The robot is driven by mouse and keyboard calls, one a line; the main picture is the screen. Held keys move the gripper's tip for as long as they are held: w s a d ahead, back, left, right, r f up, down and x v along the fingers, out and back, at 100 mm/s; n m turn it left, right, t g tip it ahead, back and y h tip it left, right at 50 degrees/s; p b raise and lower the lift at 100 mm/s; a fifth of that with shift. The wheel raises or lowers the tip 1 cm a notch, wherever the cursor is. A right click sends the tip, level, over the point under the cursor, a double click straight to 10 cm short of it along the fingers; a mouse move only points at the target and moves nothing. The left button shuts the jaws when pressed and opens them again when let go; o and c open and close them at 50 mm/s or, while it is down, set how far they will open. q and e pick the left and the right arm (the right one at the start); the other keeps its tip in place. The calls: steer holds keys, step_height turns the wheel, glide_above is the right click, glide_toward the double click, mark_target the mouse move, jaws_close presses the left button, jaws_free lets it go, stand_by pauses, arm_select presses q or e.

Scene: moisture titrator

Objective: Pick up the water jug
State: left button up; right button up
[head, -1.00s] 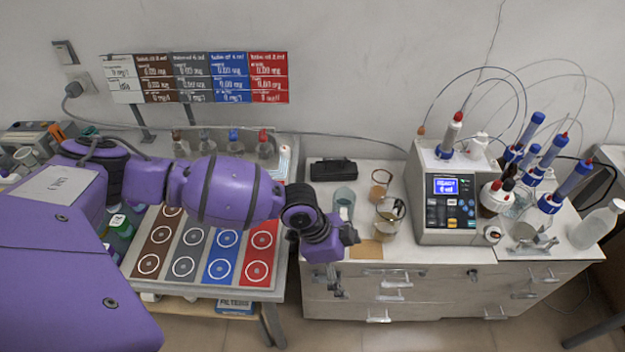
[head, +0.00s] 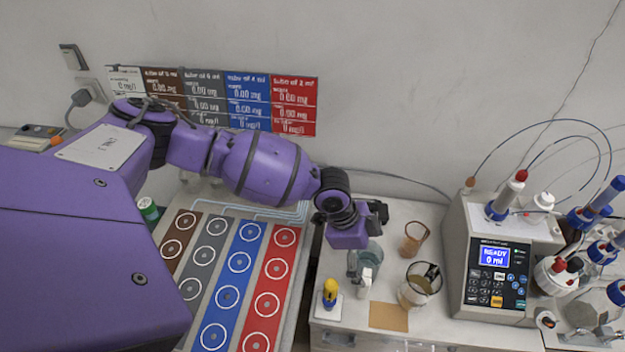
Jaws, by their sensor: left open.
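A clear glass jug-like vessel (head: 408,294) with a dark rim and some brownish content stands on the white bench; I cannot tell for certain that it is the water jug. A blue-grey glass beaker (head: 371,254) stands behind and to its left. My left gripper (head: 353,272) hangs fingers-down over the bench's left part, close to the beaker and a small white bottle (head: 365,281). It is open and holds nothing visible; its wrist hides part of the bench behind it. My right gripper is out of view.
A small amber glass (head: 412,240) stands behind the jug-like vessel. A brown card (head: 388,316) lies in front. The titrator (head: 495,265) stands to the right, with bottles and tubes. A yellow-topped item (head: 330,292) stands at the bench's left edge, beside the rack with coloured strips (head: 230,285).

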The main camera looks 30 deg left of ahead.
mark_target(368, 267)
arm_select(q)
steer(key=x, duration=0.5)
steer(key=shift+a+f, duration=0.15)
steer(key=shift+f, duration=0.15)
steer(key=c, duration=1.8)
step_height(368, 267, up, 10)
steer(key=shift+r+p, duration=0.1)
steer(key=shift+p, duration=0.2)
steer(key=shift+c, duration=0.2)
steer(key=o, duration=1.5)
steer(key=c, duration=1.5)
